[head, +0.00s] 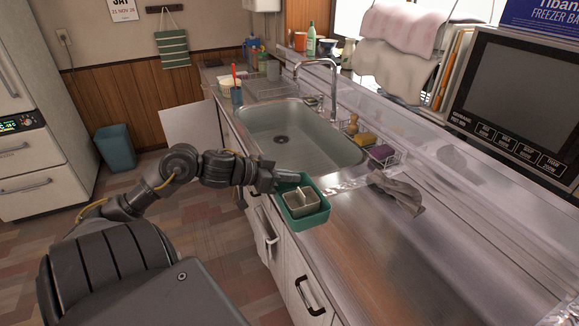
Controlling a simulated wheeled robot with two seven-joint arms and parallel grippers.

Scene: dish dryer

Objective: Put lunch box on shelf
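The lunch box seems to be the open green box (316,219) with a smaller pale container (300,203) inside it. It is at the front edge of the metal counter, just right of the sink; I cannot tell whether it rests on the counter or is held slightly above. My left gripper (287,180) reaches in from the left to the box's far rim. The fingers are small and dark, so whether they are closed on the rim is unclear. My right gripper is not in view. No shelf is clearly identifiable.
The sink (290,139) with its faucet (333,85) lies beyond the box. A grey cloth (400,192) and a wire rack of sponges (382,153) are to the right. A dark-fronted appliance (519,90) stands at the far right. The counter's near part (430,265) is clear.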

